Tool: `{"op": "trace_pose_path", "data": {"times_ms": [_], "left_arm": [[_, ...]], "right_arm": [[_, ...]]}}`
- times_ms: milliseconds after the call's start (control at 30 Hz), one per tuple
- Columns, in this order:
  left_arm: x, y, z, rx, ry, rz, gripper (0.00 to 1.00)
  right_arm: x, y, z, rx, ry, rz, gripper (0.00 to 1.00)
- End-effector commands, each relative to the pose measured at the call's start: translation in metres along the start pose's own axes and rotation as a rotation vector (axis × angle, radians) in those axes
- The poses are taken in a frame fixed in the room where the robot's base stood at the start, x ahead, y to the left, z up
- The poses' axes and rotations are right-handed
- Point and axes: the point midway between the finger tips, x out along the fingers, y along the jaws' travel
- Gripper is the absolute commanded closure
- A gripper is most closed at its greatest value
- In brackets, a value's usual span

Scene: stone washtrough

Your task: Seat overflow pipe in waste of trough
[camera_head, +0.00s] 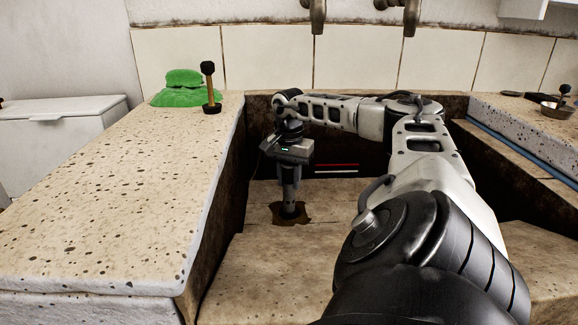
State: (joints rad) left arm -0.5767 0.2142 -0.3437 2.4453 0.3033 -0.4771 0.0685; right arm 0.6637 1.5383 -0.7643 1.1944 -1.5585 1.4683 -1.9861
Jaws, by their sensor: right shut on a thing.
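The stone trough (262,262) is sunk between two speckled counters. My right arm reaches in from the right, and my right gripper (290,196) points straight down into the trough. It is shut on a dark piece, which I take to be the overflow pipe (290,213). Most of the pipe is hidden by the fingers. Its low end is at a dark brown irregular patch (277,217) on the trough floor, where the waste appears to be. I cannot tell whether the pipe is inside the waste or only above it. My left gripper is not in view.
The left counter (110,190) is mostly clear, with a green cloth-like heap (180,92) and an upright wooden-handled tool (210,90) at its back. Taps (318,15) hang above. A small pan (556,110) sits on the right counter. Dark trough walls stand close around my forearm.

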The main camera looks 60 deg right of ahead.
Motion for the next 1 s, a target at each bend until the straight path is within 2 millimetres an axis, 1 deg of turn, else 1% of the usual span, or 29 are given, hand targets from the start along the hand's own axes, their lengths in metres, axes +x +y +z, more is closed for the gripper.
{"op": "trace_pose_path", "data": {"times_ms": [667,700,733,767,967,1000], "left_arm": [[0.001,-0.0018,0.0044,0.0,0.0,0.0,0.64],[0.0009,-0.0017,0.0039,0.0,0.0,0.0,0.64],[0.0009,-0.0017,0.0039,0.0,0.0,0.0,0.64],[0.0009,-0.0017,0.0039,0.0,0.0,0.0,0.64],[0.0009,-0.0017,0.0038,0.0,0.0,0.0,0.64],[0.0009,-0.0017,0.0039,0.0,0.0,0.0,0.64]], "right_arm": [[0.0106,0.0001,0.0,0.0,0.0,0.0,1.0],[0.01,0.0001,-0.0001,0.0,0.0,0.0,0.61],[0.01,0.0001,0.0,0.0,0.0,0.0,0.53],[0.01,0.0001,0.0,0.0,0.0,0.0,0.47],[0.0101,0.0001,0.0,0.0,0.0,0.0,0.47],[0.0106,0.0002,0.0002,0.0,-0.001,0.001,0.36]]}}
